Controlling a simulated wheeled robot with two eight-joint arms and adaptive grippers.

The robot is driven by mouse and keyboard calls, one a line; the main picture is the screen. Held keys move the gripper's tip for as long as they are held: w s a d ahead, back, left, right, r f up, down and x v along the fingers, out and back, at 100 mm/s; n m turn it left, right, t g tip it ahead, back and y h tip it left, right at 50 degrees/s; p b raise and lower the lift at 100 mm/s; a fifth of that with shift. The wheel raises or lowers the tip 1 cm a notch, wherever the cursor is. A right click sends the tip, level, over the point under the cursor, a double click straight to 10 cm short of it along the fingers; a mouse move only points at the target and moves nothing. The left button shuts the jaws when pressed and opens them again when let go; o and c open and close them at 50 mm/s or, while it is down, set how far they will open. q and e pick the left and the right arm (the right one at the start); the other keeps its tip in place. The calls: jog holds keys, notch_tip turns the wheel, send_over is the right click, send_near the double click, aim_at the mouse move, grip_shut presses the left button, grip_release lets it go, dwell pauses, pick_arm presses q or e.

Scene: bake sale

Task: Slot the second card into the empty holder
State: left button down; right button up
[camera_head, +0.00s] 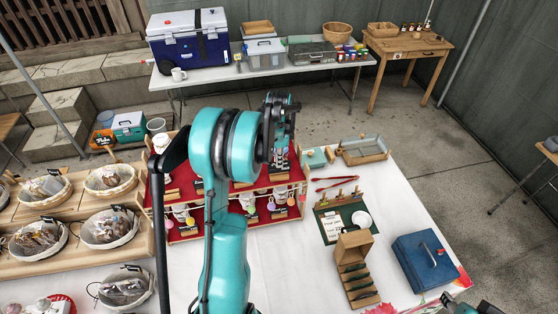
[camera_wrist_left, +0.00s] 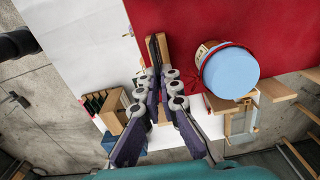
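My left gripper (camera_head: 278,150) points down over the red-covered tiered stand (camera_head: 247,184). In the left wrist view its fingertips (camera_wrist_left: 160,76) are a little apart beside a small slotted wooden holder (camera_wrist_left: 158,47); I see no card between them. A jar with a blue lid (camera_wrist_left: 230,73) stands right of the holder in that view. Pale cards (camera_head: 332,226) lie on a dark green mat at the right of the table. Part of my right gripper (camera_head: 468,306) shows at the bottom right edge; its fingers are unclear.
An open wooden box with dividers (camera_head: 356,247) and a blue cash box (camera_head: 425,261) stand at the right. A wooden tray (camera_head: 362,150) lies behind the mat. Baskets of baked goods (camera_head: 110,229) fill the left. White cloth (camera_head: 300,270) is bare before the stand.

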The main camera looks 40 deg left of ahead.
pick_arm(q)
jog(key=shift+f+b, duration=1.05)
jog(key=shift+f, duration=0.15)
jog(key=c, duration=1.6)
grip_release()
jog(key=shift+c, duration=0.2)
notch_tip(320, 180, up, 12)
